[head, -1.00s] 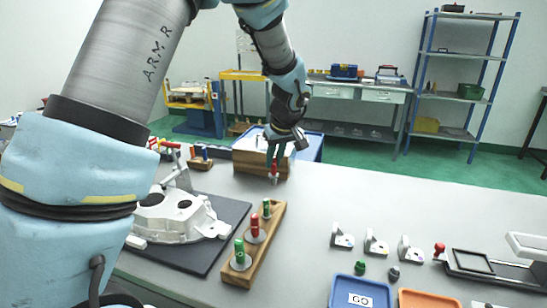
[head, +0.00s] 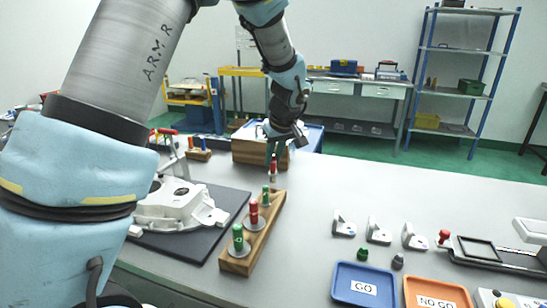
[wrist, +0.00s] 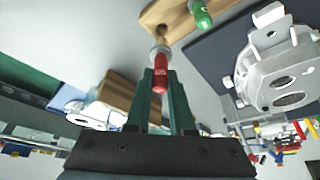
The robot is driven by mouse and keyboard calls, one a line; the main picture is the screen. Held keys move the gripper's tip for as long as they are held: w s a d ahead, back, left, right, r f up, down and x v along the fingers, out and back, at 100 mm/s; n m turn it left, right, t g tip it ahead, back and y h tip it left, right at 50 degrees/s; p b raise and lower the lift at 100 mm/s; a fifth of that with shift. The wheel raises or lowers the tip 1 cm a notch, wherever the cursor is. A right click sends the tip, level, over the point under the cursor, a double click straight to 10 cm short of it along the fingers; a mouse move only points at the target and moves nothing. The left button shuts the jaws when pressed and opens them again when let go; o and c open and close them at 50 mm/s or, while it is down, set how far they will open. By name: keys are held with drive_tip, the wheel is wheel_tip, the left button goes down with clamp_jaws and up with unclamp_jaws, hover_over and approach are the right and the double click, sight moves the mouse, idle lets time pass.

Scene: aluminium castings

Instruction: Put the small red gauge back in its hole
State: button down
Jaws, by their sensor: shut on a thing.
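My gripper (head: 275,155) is shut on the small red gauge (head: 273,166), which hangs below the fingers, above the table. In the wrist view the red gauge (wrist: 160,72) sits between the green fingertips (wrist: 160,90), its grey end pointing away from them. The wooden gauge rack (head: 236,264) stands on the table below and nearer the camera. It holds a large green gauge (head: 237,238), a red gauge (head: 253,213) and a smaller green gauge (head: 266,195). In the wrist view the rack's end (wrist: 152,18) lies just beyond the held gauge.
A white casting (head: 178,210) lies on a dark mat (head: 205,245) left of the rack. A wooden block (head: 250,152) stands behind my gripper. Several brackets (head: 378,232), a blue GO tray (head: 340,290) and an orange NO GO tray (head: 415,300) are at right. The table between is clear.

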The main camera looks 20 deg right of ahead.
sight(274, 172)
drive_tip(key=shift+f+b, duration=0.7)
drive_tip(key=shift+f, duration=0.4)
drive_tip(key=shift+b, duration=0.7)
idle(0.9)
drive_tip(key=shift+f+b, duration=1.9)
drive_tip(key=shift+f, duration=0.15)
drive_tip(key=c, duration=0.7)
unclamp_jaws()
drive_tip(key=b+v, duration=0.1)
drive_tip(key=v, duration=1)
drive_tip(key=shift+b, duration=0.35)
drive_tip(key=shift+w, duration=0.1)
